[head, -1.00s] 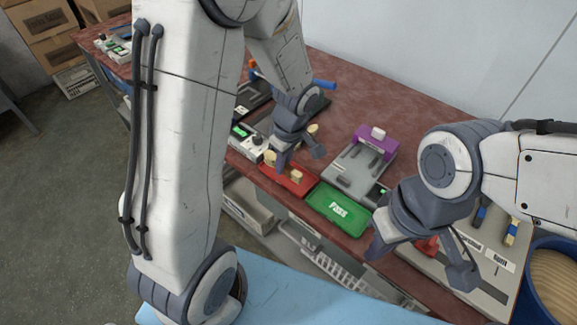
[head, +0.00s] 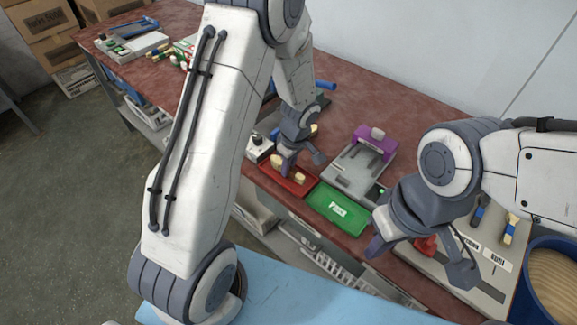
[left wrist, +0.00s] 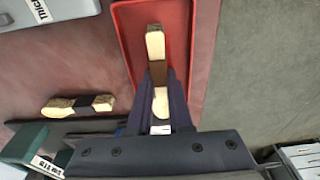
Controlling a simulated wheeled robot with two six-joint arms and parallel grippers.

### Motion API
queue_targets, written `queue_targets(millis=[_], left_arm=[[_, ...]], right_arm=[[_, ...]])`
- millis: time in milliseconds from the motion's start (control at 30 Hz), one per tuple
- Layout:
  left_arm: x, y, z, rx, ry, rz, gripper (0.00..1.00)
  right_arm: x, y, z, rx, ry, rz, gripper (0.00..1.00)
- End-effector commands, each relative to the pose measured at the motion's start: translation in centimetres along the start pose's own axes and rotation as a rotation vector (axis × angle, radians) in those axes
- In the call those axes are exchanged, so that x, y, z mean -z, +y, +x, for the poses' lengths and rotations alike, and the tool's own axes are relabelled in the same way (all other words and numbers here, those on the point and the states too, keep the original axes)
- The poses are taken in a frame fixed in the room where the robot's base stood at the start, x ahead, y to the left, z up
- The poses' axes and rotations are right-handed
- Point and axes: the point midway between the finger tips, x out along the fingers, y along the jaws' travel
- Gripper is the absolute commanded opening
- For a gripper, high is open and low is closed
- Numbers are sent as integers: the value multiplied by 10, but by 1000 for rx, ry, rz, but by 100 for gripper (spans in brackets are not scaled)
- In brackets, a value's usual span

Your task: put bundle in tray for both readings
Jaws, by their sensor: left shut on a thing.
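My left gripper (head: 301,163) is at the red tray (head: 270,174), its fingers pointing down. It is shut on a wooden bundle (left wrist: 155,45), with pale wood and a dark band. In the head view, the bundle's pale ends (head: 301,178) show beside the finger, over the red tray. I cannot tell whether the bundle touches the tray floor. The green tray (head: 340,208), marked PASS, lies to the right. Another bundle (left wrist: 80,105) with a black band lies outside the tray, at the left in the left wrist view. My right gripper (head: 418,262) is open and empty at the right.
A grey device with a purple clamp (head: 372,140) stands behind the green tray. A small white box with a black knob (head: 259,146) is left of the red tray.

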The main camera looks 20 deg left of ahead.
Motion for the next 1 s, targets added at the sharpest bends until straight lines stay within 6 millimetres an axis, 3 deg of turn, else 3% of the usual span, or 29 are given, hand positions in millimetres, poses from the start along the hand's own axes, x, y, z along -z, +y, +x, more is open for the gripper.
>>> queue_targets(millis=[67,100,167,600,1000], left_arm=[[-1,0,4,0,0,0,0],[0,0,2,0,0,0,30],[0,0,2,0,0,0,48],[1,0,-6,-2,1,0,48],[0,1,-88,-6,2,0,48]], right_arm=[[0,0,5,0,0,0,0],[0,0,3,0,0,0,0],[0,0,3,0,0,0,0],[0,0,-3,0,0,0,0],[0,0,-4,0,0,0,0]])
